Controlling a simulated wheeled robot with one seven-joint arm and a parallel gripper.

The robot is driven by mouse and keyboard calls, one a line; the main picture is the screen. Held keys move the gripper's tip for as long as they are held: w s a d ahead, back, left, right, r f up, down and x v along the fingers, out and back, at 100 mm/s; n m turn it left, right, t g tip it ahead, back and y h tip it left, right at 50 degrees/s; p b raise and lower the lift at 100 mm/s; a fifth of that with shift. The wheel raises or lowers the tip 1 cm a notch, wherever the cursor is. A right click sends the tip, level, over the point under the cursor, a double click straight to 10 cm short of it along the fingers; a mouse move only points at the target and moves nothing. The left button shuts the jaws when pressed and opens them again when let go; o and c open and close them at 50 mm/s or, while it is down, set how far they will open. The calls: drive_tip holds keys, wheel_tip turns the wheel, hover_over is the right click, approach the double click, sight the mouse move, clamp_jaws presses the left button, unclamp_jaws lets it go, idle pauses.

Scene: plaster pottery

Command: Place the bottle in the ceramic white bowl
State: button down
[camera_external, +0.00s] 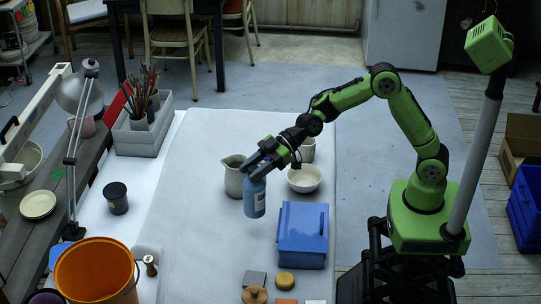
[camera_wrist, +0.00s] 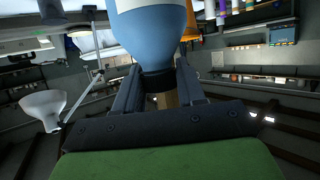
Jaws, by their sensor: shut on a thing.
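A blue bottle (camera_external: 254,199) with a pale label hangs upright in my gripper (camera_external: 258,169), which is shut on its upper part. The bottle's blue body (camera_wrist: 155,35) also fills the top middle of the wrist view, between the fingers of my gripper (camera_wrist: 157,85). The white ceramic bowl (camera_external: 304,179) stands on the white table to the right of the bottle, and it looks empty. The bottle is apart from the bowl. Whether the bottle's base touches the table is hard to tell.
A grey pitcher (camera_external: 233,178) stands just left of the bottle, and a pale cup (camera_external: 307,150) stands behind the bowl. A blue box (camera_external: 302,236) lies in front of the bowl. An orange bucket (camera_external: 95,270) stands front left.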

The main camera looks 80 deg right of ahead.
drive_tip(key=s+d+r+n+g+y+p, duration=0.1)
drive_tip(key=s+d, duration=0.6)
drive_tip(key=d, duration=0.5)
drive_tip(key=s+d, duration=0.7)
drive_tip(key=d, duration=0.5)
wheel_tip(320, 180, down, 10)
drive_tip(key=b, duration=0.3)
drive_tip(key=shift+a, duration=0.15)
drive_tip(key=c, duration=1.1)
unclamp_jaws()
drive_tip(key=shift+f, duration=0.2)
drive_tip(key=o, duration=0.4)
drive_tip(key=shift+o, duration=0.2)
drive_tip(key=shift+r, duration=0.1)
